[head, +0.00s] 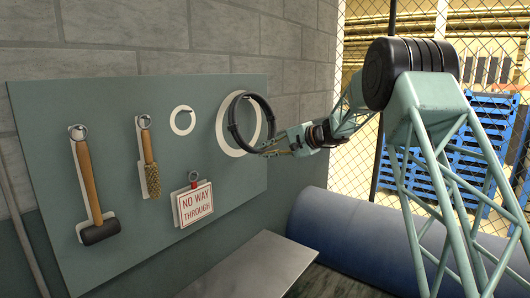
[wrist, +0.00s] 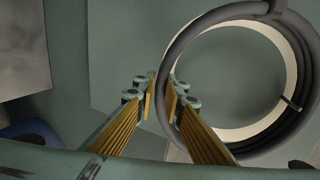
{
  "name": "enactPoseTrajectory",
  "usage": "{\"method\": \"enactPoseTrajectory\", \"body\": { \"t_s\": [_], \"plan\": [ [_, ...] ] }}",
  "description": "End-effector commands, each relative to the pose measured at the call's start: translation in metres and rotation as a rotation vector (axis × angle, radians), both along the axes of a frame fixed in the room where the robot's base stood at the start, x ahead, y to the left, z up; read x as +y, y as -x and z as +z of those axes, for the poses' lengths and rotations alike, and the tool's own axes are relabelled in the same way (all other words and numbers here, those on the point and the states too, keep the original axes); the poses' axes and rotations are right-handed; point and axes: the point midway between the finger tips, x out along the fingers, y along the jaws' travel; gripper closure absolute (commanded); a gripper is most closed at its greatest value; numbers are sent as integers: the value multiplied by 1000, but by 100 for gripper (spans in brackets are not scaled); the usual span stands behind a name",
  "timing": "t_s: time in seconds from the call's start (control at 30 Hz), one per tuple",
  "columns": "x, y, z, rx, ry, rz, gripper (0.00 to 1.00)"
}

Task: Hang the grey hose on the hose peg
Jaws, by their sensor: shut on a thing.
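The grey hose (head: 231,118) is a dark coiled loop, held upright in front of the large white ring outline (head: 220,130) on the tool board. My gripper (head: 267,151) is shut on the lower part of the coil. In the wrist view the hose (wrist: 164,75) passes between the fingertips of my gripper (wrist: 161,95), and the white outline (wrist: 285,55) shows through the loop. I cannot tell whether the coil touches a peg.
The tool board (head: 110,110) also holds a hammer (head: 88,185), a brush (head: 150,165) and a "NO WAY THROUGH" sign (head: 194,204) on pegs. A small white ring outline (head: 174,121) is bare. Below are a grey metal surface (head: 255,268) and a large blue cylinder (head: 345,235).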

Motion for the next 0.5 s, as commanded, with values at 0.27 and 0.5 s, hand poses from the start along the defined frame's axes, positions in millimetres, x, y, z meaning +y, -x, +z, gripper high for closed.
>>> {"method": "enactPoseTrajectory", "body": {
  "t_s": [0.27, 0.5],
  "plan": [
    [-2, 1, -14, 12, 9, 0, 100],
    [-2, 1, -14, 11, 8, 0, 85]
  ]
}}
